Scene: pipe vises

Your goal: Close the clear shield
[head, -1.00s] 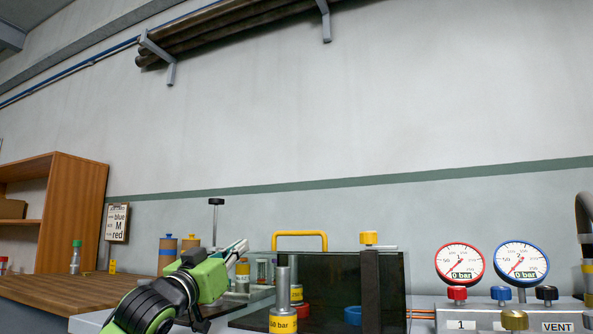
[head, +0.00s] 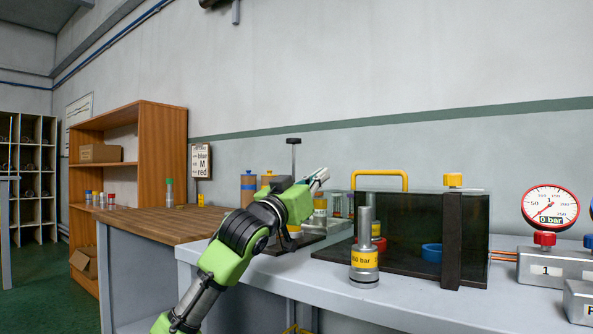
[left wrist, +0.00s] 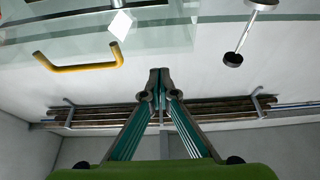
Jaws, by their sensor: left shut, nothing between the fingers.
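The clear shield (head: 410,220) is a dark-tinted, see-through pane on the bench in the head view. A yellow bar handle (head: 380,173) rises above its top edge. In the left wrist view, a clear pane (left wrist: 155,40) and the yellow handle (left wrist: 80,66) show at the upper left. My left gripper (head: 322,175) is shut and empty, to the left of the handle and apart from it in the head view. Its closed tips (left wrist: 160,76) also show in the wrist view, right of the handle. My right gripper is not in view.
A grey cylinder with a yellow label (head: 364,258) stands in front of the shield. A dark post with a yellow knob (head: 452,235) is at the right. A black-topped rod (head: 294,158) stands behind my left arm. Gauges (head: 550,206) are farther right.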

